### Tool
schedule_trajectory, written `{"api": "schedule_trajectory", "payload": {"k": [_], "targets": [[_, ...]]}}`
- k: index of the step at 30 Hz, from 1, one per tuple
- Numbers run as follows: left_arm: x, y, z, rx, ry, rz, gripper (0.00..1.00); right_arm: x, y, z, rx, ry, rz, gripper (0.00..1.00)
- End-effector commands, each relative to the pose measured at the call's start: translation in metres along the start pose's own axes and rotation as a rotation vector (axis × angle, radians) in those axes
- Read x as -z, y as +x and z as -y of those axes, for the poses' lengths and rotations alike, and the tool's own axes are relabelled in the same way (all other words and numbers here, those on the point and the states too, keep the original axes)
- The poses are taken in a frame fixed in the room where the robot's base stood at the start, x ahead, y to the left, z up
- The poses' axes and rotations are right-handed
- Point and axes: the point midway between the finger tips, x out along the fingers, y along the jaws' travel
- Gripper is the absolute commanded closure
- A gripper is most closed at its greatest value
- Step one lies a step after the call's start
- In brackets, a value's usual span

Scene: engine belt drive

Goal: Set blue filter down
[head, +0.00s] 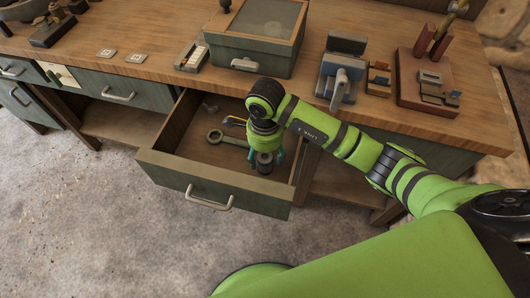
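My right gripper (265,155) reaches down into the open drawer (207,181), near its right end. Its teal fingers stand on both sides of a small dark grey-blue cylinder (265,164), which may be the blue filter. The cylinder looks upright, low in the drawer. The gripper body hides its upper part. I cannot tell whether the fingers touch it or whether it rests on the drawer floor. My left gripper is not in view.
On the workbench (165,75) stand a green glass-topped box (247,58), a grey vise-like device (343,70) and a reddish stand (429,90).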

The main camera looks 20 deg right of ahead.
Motion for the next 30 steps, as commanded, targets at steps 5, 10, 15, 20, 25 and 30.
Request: {"api": "schedule_trajectory", "payload": {"k": [5,10,15,20,25,30], "targets": [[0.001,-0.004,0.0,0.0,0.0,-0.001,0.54,0.0,-0.004,0.0,0.0,0.001,0.001,0.35],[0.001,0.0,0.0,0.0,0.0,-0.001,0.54,0.0,-0.026,0.002,0.007,-0.001,0.001,0.35],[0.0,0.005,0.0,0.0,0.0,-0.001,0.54,0.0,-0.064,0.002,0.008,-0.001,0.001,0.35],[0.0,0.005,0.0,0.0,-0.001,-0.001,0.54,0.0,-0.097,0.002,0.007,0.0,-0.001,0.35],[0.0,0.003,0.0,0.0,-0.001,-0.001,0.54,0.0,-0.118,0.001,0.003,0.0,-0.001,0.35],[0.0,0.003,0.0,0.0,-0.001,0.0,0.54,0.0,-0.124,0.0,0.0,0.0,0.0,0.35]]}}
